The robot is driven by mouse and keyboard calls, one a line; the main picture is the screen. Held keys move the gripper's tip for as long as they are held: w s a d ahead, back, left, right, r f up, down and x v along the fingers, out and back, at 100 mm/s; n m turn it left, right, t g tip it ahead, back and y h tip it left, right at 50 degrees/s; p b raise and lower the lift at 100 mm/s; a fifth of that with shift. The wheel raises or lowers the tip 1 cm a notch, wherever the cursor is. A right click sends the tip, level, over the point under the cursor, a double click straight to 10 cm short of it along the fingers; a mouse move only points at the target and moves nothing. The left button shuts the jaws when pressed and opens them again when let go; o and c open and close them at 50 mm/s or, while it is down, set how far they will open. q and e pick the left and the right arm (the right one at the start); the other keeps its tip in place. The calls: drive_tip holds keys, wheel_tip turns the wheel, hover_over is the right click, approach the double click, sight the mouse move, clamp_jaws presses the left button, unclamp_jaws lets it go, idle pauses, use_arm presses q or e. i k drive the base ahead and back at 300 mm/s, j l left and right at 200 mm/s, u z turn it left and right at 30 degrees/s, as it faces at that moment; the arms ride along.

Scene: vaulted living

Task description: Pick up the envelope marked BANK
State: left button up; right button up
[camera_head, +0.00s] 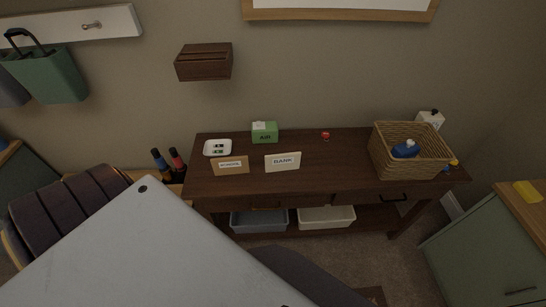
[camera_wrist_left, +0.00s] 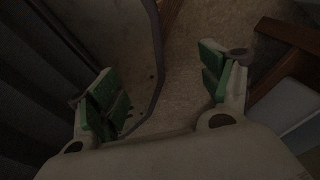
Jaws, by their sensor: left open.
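The envelope marked BANK (camera_head: 283,162) is cream-white and lies on the dark wooden console table (camera_head: 330,160), near its front edge. A tan envelope (camera_head: 230,166) with a white label, its text too small to read surely, lies just left of it. My left gripper (camera_wrist_left: 163,92) shows in the left wrist view, open and empty, with green finger pads. Carpet is beneath it, and a wooden frame is at the right. No envelope shows in that view. Neither gripper shows in the head view.
A green AIR box (camera_head: 264,132), a white tray (camera_head: 217,148), a small red item (camera_head: 326,135) and a wicker basket (camera_head: 410,150) stand on the table. Bins (camera_head: 326,217) sit below. A chair (camera_head: 65,213) is at left, a green cabinet (camera_head: 490,245) at right.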

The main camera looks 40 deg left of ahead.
sight(286, 162)
drive_tip(key=i+l+u, duration=0.1)
drive_tip(key=i+u, duration=0.15)
drive_tip(key=u, duration=0.2)
drive_tip(key=i+l+u, duration=0.2)
drive_tip(key=u, duration=0.25)
drive_tip(key=i+l+u, duration=0.2)
drive_tip(key=u, duration=0.25)
drive_tip(key=i+l+u, duration=0.15)
drive_tip(key=l+u, duration=0.3)
drive_tip(key=j, duration=0.1)
